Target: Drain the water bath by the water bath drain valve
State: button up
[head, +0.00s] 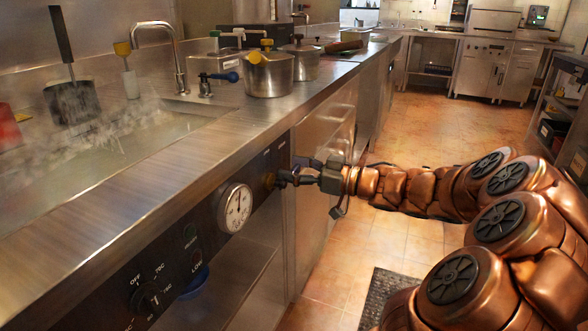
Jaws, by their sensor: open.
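The water bath (110,150) is a steel basin at the left, set in the counter, with steam rising from its water. A dark bluish part shows just above my gripper, partly hidden.
The front panel carries a white gauge (235,208) and a temperature dial (152,298). A steel pot (269,76) stands on the counter. A tap (178,60) and a spatula (72,100) are at the basin's back. Open tiled floor (430,125) lies to the right; a dark mat is below.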

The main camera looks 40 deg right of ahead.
jog(key=shift+c, duration=0.3)
grip_shut()
